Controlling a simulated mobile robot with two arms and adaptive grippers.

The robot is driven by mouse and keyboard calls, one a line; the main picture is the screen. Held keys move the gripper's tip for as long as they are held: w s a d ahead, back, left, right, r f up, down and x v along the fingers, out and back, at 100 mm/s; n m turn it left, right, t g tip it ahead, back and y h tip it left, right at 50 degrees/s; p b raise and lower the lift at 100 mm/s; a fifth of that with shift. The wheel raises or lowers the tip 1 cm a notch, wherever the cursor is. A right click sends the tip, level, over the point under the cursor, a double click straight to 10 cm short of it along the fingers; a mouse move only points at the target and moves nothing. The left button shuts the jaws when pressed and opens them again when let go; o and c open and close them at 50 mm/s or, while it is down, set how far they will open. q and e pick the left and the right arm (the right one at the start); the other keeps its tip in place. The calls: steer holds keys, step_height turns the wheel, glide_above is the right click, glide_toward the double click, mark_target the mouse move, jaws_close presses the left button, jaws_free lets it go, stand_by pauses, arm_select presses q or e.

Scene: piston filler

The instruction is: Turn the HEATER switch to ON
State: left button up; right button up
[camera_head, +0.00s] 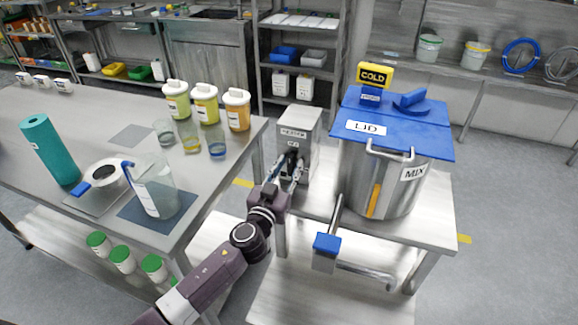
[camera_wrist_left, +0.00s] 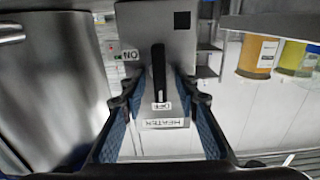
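The HEATER box (camera_head: 303,117) is a grey metal box standing on the right-hand table, left of the pot. Its black switch lever (camera_wrist_left: 158,70) points toward the OFF label (camera_wrist_left: 162,106) in the left wrist view, where the box appears upside down. The ON label (camera_wrist_left: 130,55) is to the left of the lever there. My left gripper (camera_head: 285,168) is in front of the box face. In the left wrist view its two blue-padded fingers (camera_wrist_left: 159,90) are open, one on each side of the lever, with gaps visible. My right gripper is not in view.
A steel pot (camera_head: 354,190) with a blue lid (camera_head: 425,135) stands close right of the box. A blue-ended handle (camera_head: 327,243) juts out at the front. The left table (camera_head: 90,112) holds a glass jug (camera_head: 155,185), jars and beakers.

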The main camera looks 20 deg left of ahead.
arm_select(q)
jaws_close()
steer(key=shift+m, duration=0.4)
steer(key=m, duration=0.2)
steer(key=shift+d+f+m+b, duration=0.1)
steer(key=shift+m+b, duration=0.2)
steer(key=shift+m, duration=0.1)
steer(key=m, duration=0.3)
steer(key=shift+d+m, duration=0.1)
steer(key=shift+m, duration=0.2)
steer(key=m, duration=0.5)
steer(key=shift+d+f, duration=0.1)
steer(key=shift+f, duration=0.05)
steer(key=m, duration=0.5)
steer(key=shift+f, duration=0.15)
steer(key=shift+m, duration=0.5)
